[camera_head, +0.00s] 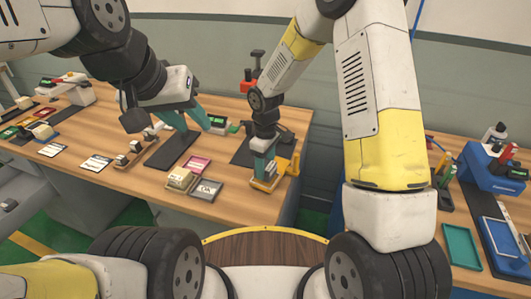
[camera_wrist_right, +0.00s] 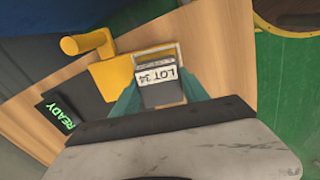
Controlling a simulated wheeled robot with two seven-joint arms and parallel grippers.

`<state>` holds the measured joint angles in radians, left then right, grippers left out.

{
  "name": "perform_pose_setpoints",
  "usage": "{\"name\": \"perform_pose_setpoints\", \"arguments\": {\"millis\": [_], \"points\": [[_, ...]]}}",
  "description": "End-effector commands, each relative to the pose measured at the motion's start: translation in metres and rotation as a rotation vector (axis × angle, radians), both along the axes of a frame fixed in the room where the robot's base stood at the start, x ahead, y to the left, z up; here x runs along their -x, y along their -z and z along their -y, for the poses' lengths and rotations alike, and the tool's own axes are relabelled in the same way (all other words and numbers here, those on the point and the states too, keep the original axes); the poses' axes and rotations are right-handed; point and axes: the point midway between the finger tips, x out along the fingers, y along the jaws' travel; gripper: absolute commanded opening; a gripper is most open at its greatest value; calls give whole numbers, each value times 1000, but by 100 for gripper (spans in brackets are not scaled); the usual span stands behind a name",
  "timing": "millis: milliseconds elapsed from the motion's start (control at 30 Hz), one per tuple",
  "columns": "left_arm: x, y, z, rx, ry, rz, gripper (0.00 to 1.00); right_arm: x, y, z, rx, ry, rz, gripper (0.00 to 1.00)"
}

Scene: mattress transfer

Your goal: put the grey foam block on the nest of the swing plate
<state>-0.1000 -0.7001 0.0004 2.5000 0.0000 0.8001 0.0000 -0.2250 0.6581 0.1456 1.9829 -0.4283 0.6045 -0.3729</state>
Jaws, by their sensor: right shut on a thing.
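My right gripper (camera_head: 264,172) points down over the yellow swing plate (camera_head: 280,178) on the wooden table. In the right wrist view, its teal fingers (camera_wrist_right: 160,98) are shut on the grey foam block (camera_wrist_right: 160,97), which has a white label reading LOT 34. The block is over the nest end of the swing plate (camera_wrist_right: 113,75); whether it touches the nest cannot be told, as block and fingers hide it. The plate's yellow handle (camera_wrist_right: 88,42) sticks out to the side. My left gripper (camera_head: 190,120) is open with teal fingers spread, above the table, away from the plate.
A pale block (camera_head: 180,178) and a grey OK tray (camera_head: 206,190) sit left of the swing plate, near the front edge. A pink card (camera_head: 195,164) lies behind them. A dark READY display (camera_wrist_right: 60,114) is beside the plate. A blue device (camera_head: 494,168) stands at the right.

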Motion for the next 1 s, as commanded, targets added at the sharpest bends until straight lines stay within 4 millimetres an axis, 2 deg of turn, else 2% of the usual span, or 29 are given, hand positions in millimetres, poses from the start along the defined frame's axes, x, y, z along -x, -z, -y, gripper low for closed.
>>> {"name": "perform_pose_setpoints", "arguments": {"millis": [100, 433, 467, 567, 867, 1000], "points": [[0, 0, 0, 0, 0, 0, 36, 0, 13, 0, 1, -1, 0, 13], [0, 0, 0, 0, 0, 0, 36, 0, 16, 0, 0, 0, 1, 13], [0, 0, 0, 0, 0, 0, 36, 0, 16, 0, 0, 0, 1, 56], [0, 0, 0, 0, 0, 0, 36, -1, 15, 0, 0, 0, 2, 74], [0, 0, 0, 0, 0, 0, 36, -1, 15, 0, 0, 0, 2, 74], [0, 0, 0, 0, 0, 0, 36, -2, 4, 0, -1, 2, 5, 74]]}}
